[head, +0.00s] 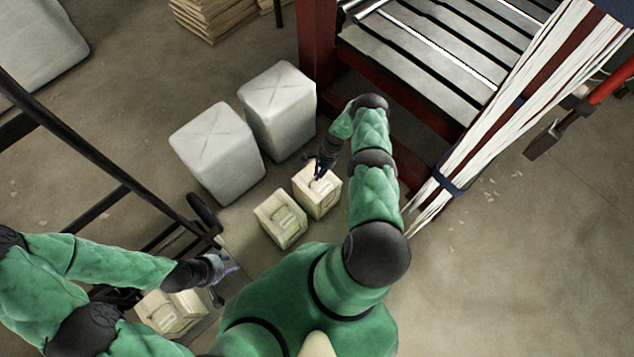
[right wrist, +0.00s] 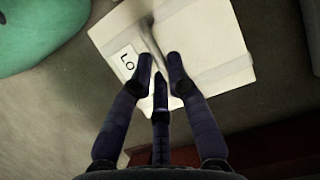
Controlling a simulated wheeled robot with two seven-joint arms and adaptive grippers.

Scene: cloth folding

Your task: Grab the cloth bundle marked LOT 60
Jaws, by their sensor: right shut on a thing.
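A cream cloth bundle (head: 318,196) with a strap stands on the floor in the head view. My right gripper (head: 321,171) is at its top. In the right wrist view the same bundle (right wrist: 215,45) shows a white label (right wrist: 126,66) reading "LO"; the rest is hidden behind a finger, so I cannot read the number. My right gripper (right wrist: 160,85) has its fingers closed together on the bundle's strap (right wrist: 150,40). A second cream bundle (head: 280,218) stands just left of it. My left gripper (head: 218,267) is at the lower left; its fingers are too small to judge.
Another cream bundle (head: 170,311) lies below my left gripper, by a black-framed cart (head: 75,130). Two large grey wrapped blocks (head: 217,150) stand behind the bundles. A red-framed slatted rack (head: 420,50) and hanging white strips (head: 520,95) are at the right. Floor at lower right is clear.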

